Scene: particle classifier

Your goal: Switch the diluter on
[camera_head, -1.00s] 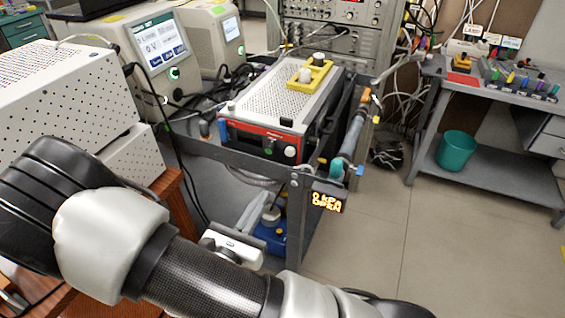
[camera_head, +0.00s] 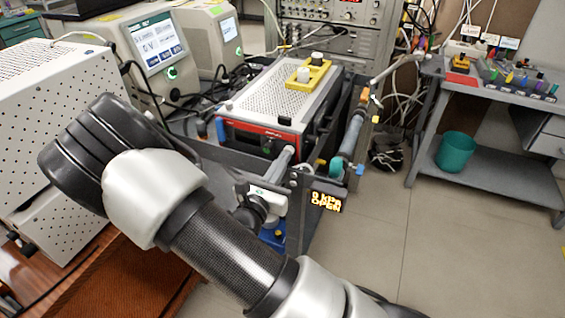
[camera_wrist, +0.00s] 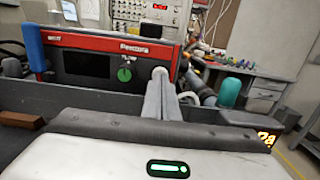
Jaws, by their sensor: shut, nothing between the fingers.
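A red-fronted unit (camera_head: 262,134) with a perforated grey top sits on the cart. I cannot tell for sure that it is the diluter. In the wrist view its red front (camera_wrist: 85,44) has a dark screen (camera_wrist: 86,67) and a green knob (camera_wrist: 124,74). My gripper (camera_head: 289,151) is shut and empty, its tips pointing at the right part of that front. It also shows in the wrist view (camera_wrist: 160,72), right of the green knob. The tips cover the spot where a white round control showed earlier. I cannot tell whether they touch the front.
The cart's dark frame rail (camera_wrist: 70,98) runs low before the unit. A small display (camera_head: 326,201) reading "0 kPa OPEN" and a teal-capped tube (camera_head: 348,142) are at the right. A perforated white box (camera_head: 70,115) stands left.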

